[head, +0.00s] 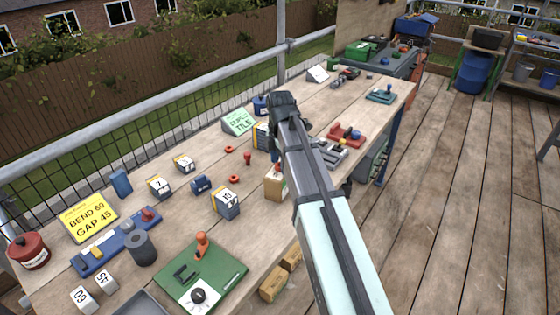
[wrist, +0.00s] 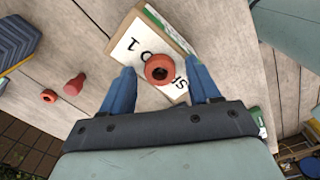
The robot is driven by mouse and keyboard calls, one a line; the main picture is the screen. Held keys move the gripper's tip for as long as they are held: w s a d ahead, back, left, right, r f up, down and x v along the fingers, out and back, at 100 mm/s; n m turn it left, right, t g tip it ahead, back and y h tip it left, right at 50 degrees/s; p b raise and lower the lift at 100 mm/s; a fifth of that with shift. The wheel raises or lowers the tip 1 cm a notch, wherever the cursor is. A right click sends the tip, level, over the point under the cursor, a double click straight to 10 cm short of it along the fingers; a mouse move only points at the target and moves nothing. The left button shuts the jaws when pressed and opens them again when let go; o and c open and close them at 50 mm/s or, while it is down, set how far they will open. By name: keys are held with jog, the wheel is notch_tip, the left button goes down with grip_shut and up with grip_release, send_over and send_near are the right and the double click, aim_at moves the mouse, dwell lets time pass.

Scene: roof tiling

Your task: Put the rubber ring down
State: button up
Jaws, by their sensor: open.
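In the wrist view a red rubber ring (wrist: 159,69) with a dark centre shows over the white, lettered top of a small box (wrist: 128,48). Whether it rests on the box or sits above it is hard to tell. My gripper (wrist: 163,79) is open, with one blue finger on each side of the ring and a gap visible on both sides. In the head view my gripper (head: 276,150) points down over the bench, beside the cardboard box (head: 276,186). My wrist and arm hide part of the bench there.
Another red ring (wrist: 48,96) and a red peg (wrist: 74,85) lie left of the box in the wrist view. The bench (head: 205,160) also holds number blocks (head: 227,203), a green board (head: 215,272), a yellow sign (head: 88,218) and a red tool stand (head: 347,136).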

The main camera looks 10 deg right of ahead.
notch_tip(320, 180, up, 12)
jog(key=shift+r, duration=0.15)
dwell(0.6)
dwell(3.2)
